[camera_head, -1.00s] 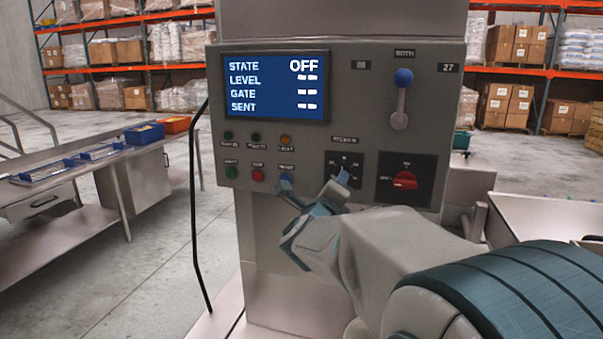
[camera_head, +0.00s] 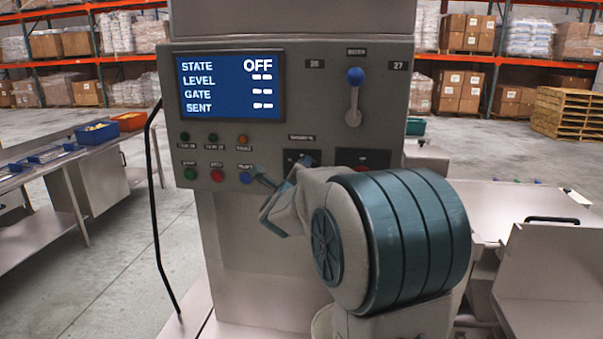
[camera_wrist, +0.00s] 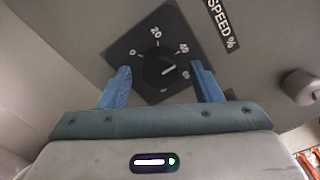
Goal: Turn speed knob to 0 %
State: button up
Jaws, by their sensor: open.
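The speed knob (camera_wrist: 157,72) is a round black knob on a dark square plate with a white scale, beside a "SPEED %" label (camera_wrist: 221,22). In the head view my gripper (camera_head: 279,180) is at the panel front, over the lower part of the knob's plate (camera_head: 300,156), and the knob is largely hidden.
The grey control panel (camera_head: 310,110) has a screen (camera_head: 229,86) reading STATE OFF. A blue push button (camera_head: 245,177) is close left of my gripper. A blue-tipped lever (camera_head: 354,95) is above right. The red switch's plate (camera_head: 374,157) is partly hidden behind my arm.

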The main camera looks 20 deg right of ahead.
jog(key=c, duration=1)
jog(key=n, duration=0.8)
jog(key=n+p, duration=0.1)
jog(key=n, duration=1.5)
jog(key=shift+f, duration=0.25)
